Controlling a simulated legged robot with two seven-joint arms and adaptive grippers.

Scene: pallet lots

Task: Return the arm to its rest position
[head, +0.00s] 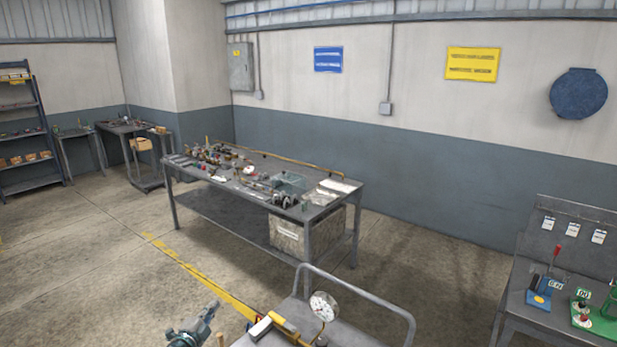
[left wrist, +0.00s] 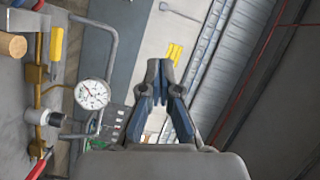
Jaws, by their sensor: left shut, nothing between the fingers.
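My left gripper (head: 207,316) shows at the bottom of the head view, just left of the cart. In the left wrist view my left gripper (left wrist: 160,72) has its two dark fingers closed together with nothing between them. It is in free air. My right gripper is in neither view.
A grey cart (head: 365,296) stands in front, carrying a round white gauge (head: 323,306) and a yellow-and-white block (head: 270,326). The gauge also shows in the left wrist view (left wrist: 92,94). A cluttered workbench (head: 230,208) stands behind. Another bench (head: 515,300) is at right. Floor at left is open.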

